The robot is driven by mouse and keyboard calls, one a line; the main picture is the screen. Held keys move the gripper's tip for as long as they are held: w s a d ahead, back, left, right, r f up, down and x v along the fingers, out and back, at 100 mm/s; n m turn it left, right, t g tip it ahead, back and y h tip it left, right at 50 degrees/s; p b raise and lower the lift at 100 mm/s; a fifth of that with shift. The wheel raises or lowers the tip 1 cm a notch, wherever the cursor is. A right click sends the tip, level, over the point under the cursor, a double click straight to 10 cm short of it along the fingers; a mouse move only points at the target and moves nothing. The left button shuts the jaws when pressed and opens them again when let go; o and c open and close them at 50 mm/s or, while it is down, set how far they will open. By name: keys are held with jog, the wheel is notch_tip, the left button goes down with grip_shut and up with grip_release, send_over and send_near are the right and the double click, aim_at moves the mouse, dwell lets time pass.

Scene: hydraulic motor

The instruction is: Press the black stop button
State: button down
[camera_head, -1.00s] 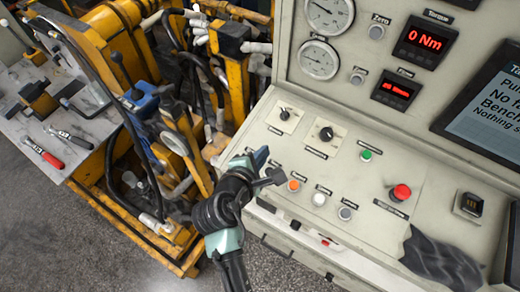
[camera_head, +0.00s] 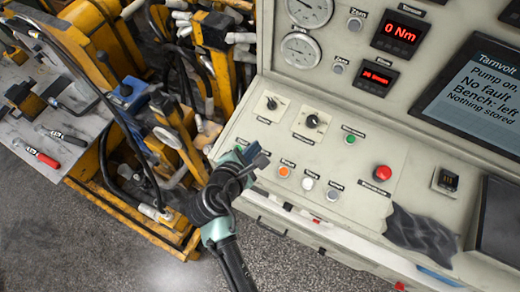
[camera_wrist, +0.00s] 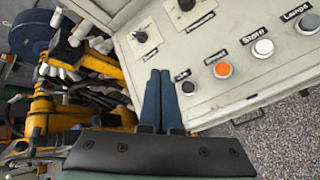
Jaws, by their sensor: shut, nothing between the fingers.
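A small dark round button (camera_wrist: 188,88) with a light ring sits at the end of the lower button row on the pale console (camera_wrist: 250,95) in the wrist view. Its label is too small to read surely. My gripper (camera_wrist: 160,74) is shut and empty, its blue fingertips just left of that button in the picture. I cannot tell whether they touch the panel. In the head view my gripper (camera_head: 256,156) is at the console's left front edge and hides that end of the row. Orange (camera_head: 283,172), white (camera_head: 308,184) and grey (camera_head: 333,195) buttons lie to its right.
A red mushroom button (camera_head: 383,173) and a green button (camera_head: 350,139) are farther right. Two black knobs (camera_head: 311,121) are behind the row. A dark cloth (camera_head: 421,231) hangs over the front edge. The screen (camera_head: 475,95) reads "Pump on, No fault". Yellow machinery (camera_head: 105,165) stands left.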

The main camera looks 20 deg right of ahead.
jog(key=f+b, duration=0.5)
jog(key=d+f+b, duration=0.1)
jog(key=f+b, duration=0.1)
jog(key=shift+w+f+b, duration=0.2)
jog(key=shift+w+b, duration=0.15)
jog(key=shift+f, duration=0.5)
jog(key=shift+f, duration=0.15)
dwell(1.2)
jog(key=shift+w+d+f, duration=0.1)
jog(key=shift+f, duration=0.15)
jog(key=shift+f+b, duration=0.4)
jog(key=shift+b, duration=0.05)
dwell(0.6)
jog(key=shift+r, duration=0.1)
jog(key=shift+r+p, duration=0.7)
jog(key=shift+p, duration=0.3)
jog(key=r+p, duration=0.5)
jog(key=shift+s+a, duration=0.3)
jog(key=shift+a, duration=0.1)
